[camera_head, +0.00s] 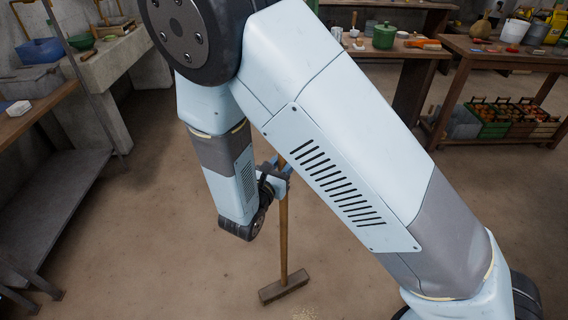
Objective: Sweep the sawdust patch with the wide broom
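The wide broom stands nearly upright, with its wooden handle (284,235) rising from a brown broad head (284,287) at or just above the floor; I cannot tell if it touches. My gripper (281,172) is closed around the upper handle, partly hidden by my own arm. The handle's top is hidden behind my arm. The sawdust patch (305,314) is a pale scatter at the bottom edge, just in front of the broom head and partly cut off by the frame.
A workbench with a grey lower shelf (50,205) stands at left. A stone sink counter (105,55) is behind it. A wooden table (500,50) with crates of produce (505,120) below stands at right. The floor around the broom is clear.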

